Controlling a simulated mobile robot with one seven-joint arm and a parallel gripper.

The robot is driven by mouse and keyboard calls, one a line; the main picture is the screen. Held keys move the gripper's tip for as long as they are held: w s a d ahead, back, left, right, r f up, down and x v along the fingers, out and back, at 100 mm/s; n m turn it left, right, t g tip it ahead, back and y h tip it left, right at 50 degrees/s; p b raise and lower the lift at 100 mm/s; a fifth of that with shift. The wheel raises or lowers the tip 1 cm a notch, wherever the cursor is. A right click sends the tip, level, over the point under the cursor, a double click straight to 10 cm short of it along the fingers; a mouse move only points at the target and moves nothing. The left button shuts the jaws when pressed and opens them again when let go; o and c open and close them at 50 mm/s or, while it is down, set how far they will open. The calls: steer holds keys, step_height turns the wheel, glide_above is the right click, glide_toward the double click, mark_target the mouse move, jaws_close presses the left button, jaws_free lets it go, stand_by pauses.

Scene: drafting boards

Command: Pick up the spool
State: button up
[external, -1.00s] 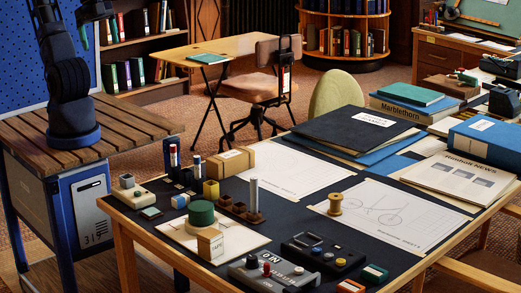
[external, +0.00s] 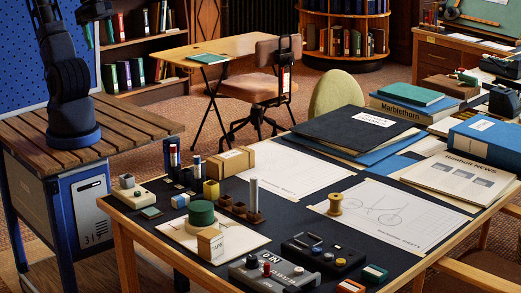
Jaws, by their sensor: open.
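The tan spool (external: 335,205) stands upright on the left part of a white drawing sheet (external: 400,229) on the dark-topped drafting table. Nothing touches its sides. My gripper (external: 97,38) hangs at the top left, beside my arm and above the slatted bench. It appears open and empty, with its two fingers apart. It is far to the left of the spool and well above it. The upper part of my arm is cut off by the top edge.
A black control box (external: 322,256) and a grey one (external: 272,272) lie in front of the spool. A grey cylinder stands in a brown block (external: 240,211) to its left. A green drum (external: 200,213) and cardboard box (external: 230,162) are farther left. Dark folders (external: 340,133) lie behind.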

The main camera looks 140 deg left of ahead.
steer(key=shift+w, duration=0.1)
steer(key=w+a+r+m, duration=0.2)
steer(key=w+r, duration=0.2)
steer(key=w, duration=0.6)
steer(key=w+a+m+g, duration=0.15)
steer(key=w+a, duration=0.25)
steer(key=w, duration=0.5)
steer(key=w+a+m+g, duration=0.1)
steer(key=w+a+m, duration=0.15)
steer(key=w, duration=0.65)
steer(key=m+g, duration=0.2)
steer(key=m, duration=0.5)
glide_above(336, 196)
step_height(336, 196, down, 37)
steer(key=shift+f, duration=0.75)
step_height(336, 196, down, 10)
steer(key=shift+f, duration=0.1)
